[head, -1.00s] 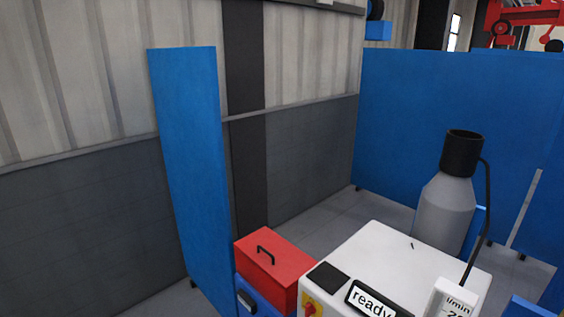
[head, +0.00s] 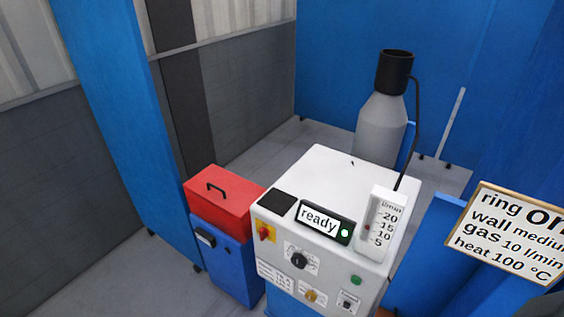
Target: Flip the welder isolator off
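The welder is a white cabinet (head: 335,166) right of centre in the head view. Its display (head: 324,222) reads "ready" and a green lamp (head: 344,233) is lit beside it. A red rotary switch on a yellow plate (head: 265,231), which looks like the isolator, sits at the upper left of the front panel. Its exact handle angle is too small to tell. A black knob (head: 299,260), a yellowish knob (head: 311,296), a green button (head: 356,280) and a small switch (head: 347,303) are also on the panel. Neither of my grippers is in view.
A red toolbox (head: 222,204) sits on a blue cabinet (head: 229,263) left of the welder. A grey gas cylinder (head: 381,128) stands behind it, with a flow gauge (head: 383,222) in front. A settings sign (head: 508,236) is at right. Blue screens (head: 125,120) stand around; grey floor (head: 90,280) shows front left.

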